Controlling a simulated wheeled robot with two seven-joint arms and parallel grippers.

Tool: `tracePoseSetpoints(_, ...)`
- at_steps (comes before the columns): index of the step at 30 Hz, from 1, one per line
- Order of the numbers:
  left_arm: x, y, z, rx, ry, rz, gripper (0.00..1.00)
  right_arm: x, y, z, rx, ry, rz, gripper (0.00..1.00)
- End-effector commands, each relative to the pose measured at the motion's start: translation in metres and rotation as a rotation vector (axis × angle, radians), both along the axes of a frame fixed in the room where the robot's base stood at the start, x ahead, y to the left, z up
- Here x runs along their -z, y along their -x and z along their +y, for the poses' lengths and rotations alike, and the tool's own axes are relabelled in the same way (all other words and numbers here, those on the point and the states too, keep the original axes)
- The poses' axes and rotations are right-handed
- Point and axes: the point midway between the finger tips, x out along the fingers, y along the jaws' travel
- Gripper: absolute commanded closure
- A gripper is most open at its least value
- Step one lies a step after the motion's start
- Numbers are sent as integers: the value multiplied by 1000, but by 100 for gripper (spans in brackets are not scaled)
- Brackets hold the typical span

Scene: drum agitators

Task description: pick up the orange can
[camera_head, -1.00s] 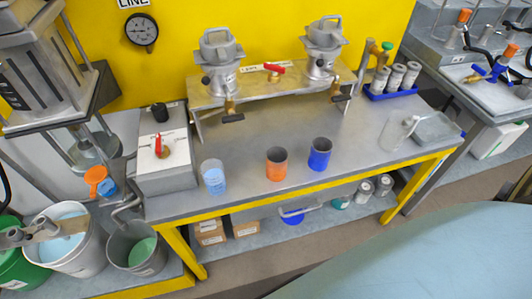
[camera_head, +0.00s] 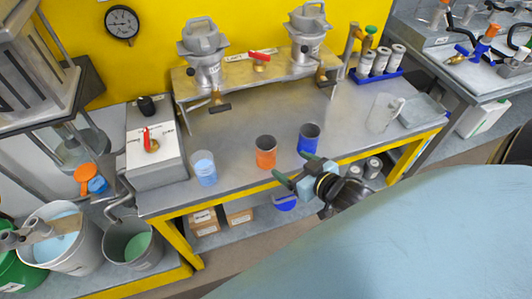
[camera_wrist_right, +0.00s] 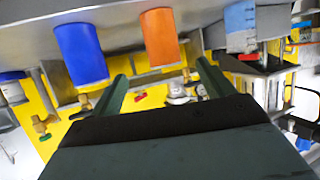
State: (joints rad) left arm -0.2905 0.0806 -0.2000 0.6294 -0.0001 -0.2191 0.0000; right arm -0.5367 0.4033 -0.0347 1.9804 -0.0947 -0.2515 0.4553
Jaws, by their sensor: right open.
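The orange can (camera_head: 265,153) stands upright and open-topped on the grey metal bench, between a clear cup of light blue liquid (camera_head: 204,168) and a blue can (camera_head: 309,139). My right gripper (camera_head: 293,167) is open and empty at the front of the bench, just right of the orange can and in front of the blue can. In the right wrist view the orange can (camera_wrist_right: 159,37) appears beyond and between the open fingers (camera_wrist_right: 160,80), with the blue can (camera_wrist_right: 80,53) to its left. My left gripper is not in view.
The grey bench (camera_head: 240,130) has a yellow front edge. Behind the cans is a raised stand with two metal vessels (camera_head: 203,60) and valves. A grey box with a red valve (camera_head: 152,140) stands at left. A clear jug (camera_head: 382,112) stands at right.

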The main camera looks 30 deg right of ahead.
Motion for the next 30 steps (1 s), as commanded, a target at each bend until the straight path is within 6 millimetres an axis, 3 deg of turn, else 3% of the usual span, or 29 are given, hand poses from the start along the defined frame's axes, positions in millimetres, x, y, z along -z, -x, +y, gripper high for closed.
tracePoseSetpoints(9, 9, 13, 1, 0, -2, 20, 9, 20, -52, 4, 0, 0, -4, 20)
tracePoseSetpoints(20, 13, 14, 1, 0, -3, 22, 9, 32, -78, 8, 0, 0, -2, 20)
tracePoseSetpoints(30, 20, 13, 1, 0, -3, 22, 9, 49, -116, 14, 0, 0, -1, 20)
